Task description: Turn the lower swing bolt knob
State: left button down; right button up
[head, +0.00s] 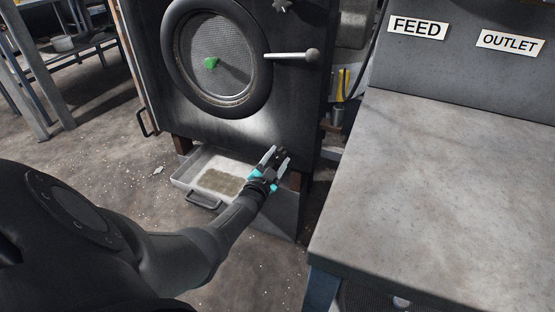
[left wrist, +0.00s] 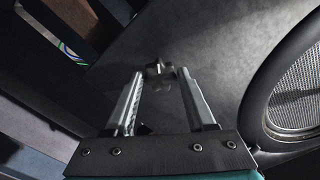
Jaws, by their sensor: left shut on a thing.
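The lower swing bolt knob (left wrist: 158,69) is a small dark lobed knob on the dark front of the machine. My left gripper (head: 278,154) is at the lower right of that front, and its fingers are shut on the knob. In the left wrist view the tips of my left gripper (left wrist: 160,73) lie on either side of it. In the head view the fingers mostly hide the knob. Another star-shaped knob (head: 282,5) shows at the top edge of the head view. My right gripper is not in view.
A round mesh window (head: 168,58) with a green piece behind it and a ball-ended handle (head: 312,55) are above my left gripper. A tray (head: 181,181) with brownish material sits below. A grey table (head: 450,190) with FEED and OUTLET signs stands at the right.

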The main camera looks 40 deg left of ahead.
pick_arm(q)
jog(key=n, duration=0.3)
jog(key=shift+n, duration=1.3)
jog(key=n, duration=0.2)
jog(key=shift+n+b, duration=0.3)
jog(key=shift+b, duration=0.1)
jog(key=shift+n, duration=0.8)
jog(key=n, duration=0.2)
jog(key=shift+n, duration=0.6)
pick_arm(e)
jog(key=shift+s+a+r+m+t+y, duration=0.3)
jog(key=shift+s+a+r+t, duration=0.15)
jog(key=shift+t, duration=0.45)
pick_arm(q)
jog(key=shift+n, duration=0.3)
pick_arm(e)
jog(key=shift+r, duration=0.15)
